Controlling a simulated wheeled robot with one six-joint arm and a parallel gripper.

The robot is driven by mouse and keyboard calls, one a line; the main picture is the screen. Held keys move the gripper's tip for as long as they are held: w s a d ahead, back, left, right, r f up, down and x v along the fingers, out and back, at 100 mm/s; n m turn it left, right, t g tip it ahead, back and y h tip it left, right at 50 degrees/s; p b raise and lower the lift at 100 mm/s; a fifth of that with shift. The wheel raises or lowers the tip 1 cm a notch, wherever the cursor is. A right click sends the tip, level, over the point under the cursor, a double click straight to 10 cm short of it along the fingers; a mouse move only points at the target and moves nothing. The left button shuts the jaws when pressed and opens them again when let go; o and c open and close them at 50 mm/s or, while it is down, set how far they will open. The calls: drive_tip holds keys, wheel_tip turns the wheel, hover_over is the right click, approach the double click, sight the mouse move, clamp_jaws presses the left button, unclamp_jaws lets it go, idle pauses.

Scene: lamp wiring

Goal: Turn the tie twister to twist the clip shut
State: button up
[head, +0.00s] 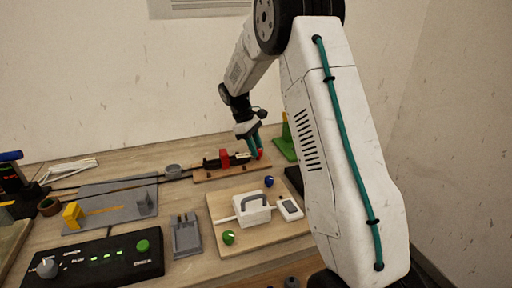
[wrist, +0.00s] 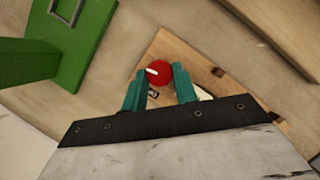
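The tie twister appears to be the red knob (head: 260,154) at the right end of a narrow wooden board (head: 205,178). In the wrist view the red knob (wrist: 159,73) has a white mark pointing left. My gripper (head: 256,148) reaches down over it. In the wrist view the teal fingertips of my gripper (wrist: 160,80) flank the knob, with no clear gap on either side. A red block (head: 224,158) and dark parts sit on the same board, with a cable entering from the left. The clip itself is too small to make out.
A green stand (head: 284,145) is close to the right of my gripper; it also shows in the wrist view (wrist: 75,45). A wooden board (head: 225,203) with a white box is in front. A black control panel (head: 90,266) is at front left.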

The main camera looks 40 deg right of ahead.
drive_tip(key=shift+o, duration=0.8)
drive_tip(key=shift+r, duration=0.1)
drive_tip(key=v, duration=0.7)
drive_tip(key=shift+w+r, duration=0.15)
drive_tip(key=shift+r, duration=0.15)
drive_tip(key=shift+a, duration=0.15)
